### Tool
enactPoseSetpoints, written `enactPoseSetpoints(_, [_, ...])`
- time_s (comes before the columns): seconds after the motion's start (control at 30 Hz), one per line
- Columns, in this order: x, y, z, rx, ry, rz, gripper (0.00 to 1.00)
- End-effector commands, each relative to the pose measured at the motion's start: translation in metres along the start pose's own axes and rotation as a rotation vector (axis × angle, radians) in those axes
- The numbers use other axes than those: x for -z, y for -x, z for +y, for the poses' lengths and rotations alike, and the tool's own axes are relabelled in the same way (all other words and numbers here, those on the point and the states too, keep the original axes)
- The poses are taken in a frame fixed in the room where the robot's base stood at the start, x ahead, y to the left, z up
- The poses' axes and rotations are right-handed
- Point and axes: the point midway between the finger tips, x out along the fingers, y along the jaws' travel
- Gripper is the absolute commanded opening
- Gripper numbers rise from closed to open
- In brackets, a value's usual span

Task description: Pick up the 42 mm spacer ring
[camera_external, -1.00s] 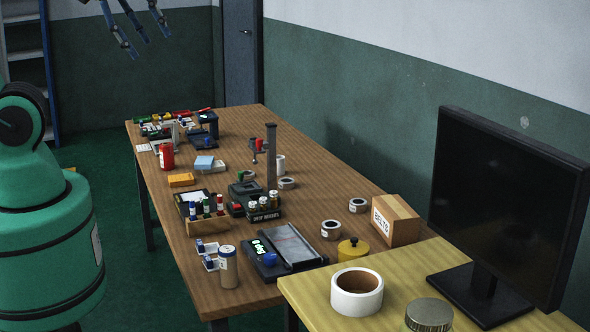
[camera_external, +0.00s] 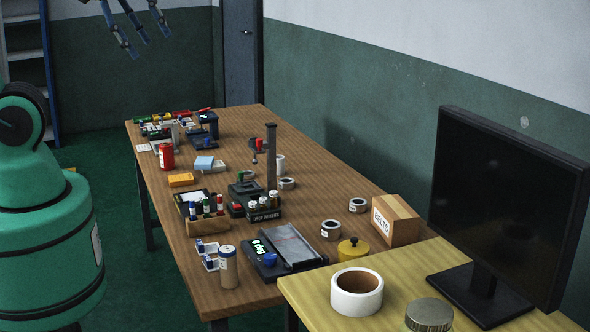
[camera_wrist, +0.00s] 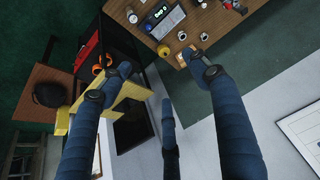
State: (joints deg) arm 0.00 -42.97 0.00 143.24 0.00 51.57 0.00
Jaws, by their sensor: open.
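I cannot read a size on any, so I cannot tell which is the 42 mm spacer ring. My gripper (camera_external: 140,35) is at the top left of the external view, high up and away from these rings. Its fingers are spread and empty. In the wrist view my gripper (camera_wrist: 160,90) shows its blue fingers wide apart, with small round items (camera_wrist: 203,37) on the table beyond them.
A monitor (camera_external: 508,205) and a large white roll (camera_external: 357,293) stand on the front table. The long table's middle right strip is fairly clear.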

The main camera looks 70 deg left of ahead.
Motion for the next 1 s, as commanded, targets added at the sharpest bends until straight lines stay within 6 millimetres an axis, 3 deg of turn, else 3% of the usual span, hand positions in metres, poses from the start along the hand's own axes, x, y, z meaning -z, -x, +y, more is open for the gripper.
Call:
enactPoseSetpoints(0.57, [0.004, -0.001, 0.000, 0.000, 0.003, -0.004, 0.65])
enactPoseSetpoints(0.77, [0.024, -0.008, -0.001, 0.002, 0.015, -0.024, 0.65])
enactPoseSetpoints(1.0, [0.066, -0.029, -0.004, 0.006, 0.042, -0.065, 0.65])
